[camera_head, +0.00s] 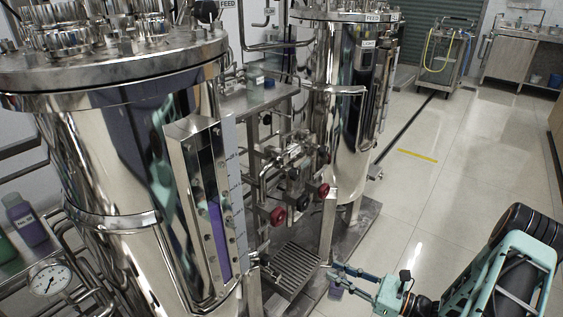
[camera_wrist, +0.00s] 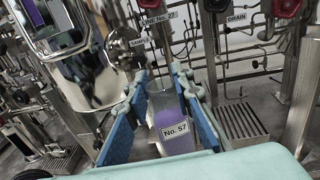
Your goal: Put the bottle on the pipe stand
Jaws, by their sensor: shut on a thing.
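My gripper (camera_head: 340,272) is low at the right of the skid in the head view. In the wrist view its blue-padded fingers (camera_wrist: 150,112) are shut on a bottle (camera_wrist: 172,130) with purple liquid and a white label reading "No. 57". A metal pipe stand (camera_head: 236,103) with a flat top stands between the two tanks, with small containers on top. My gripper is in front of it and lower, apart from it.
A large steel tank (camera_head: 120,150) fills the left and another tank (camera_head: 345,100) stands behind. Red-handled valves (camera_head: 278,216) and pipes stick out between them, above a drain grate (camera_head: 290,268). Another purple bottle (camera_head: 28,222) stands far left. Open floor (camera_head: 455,180) lies right.

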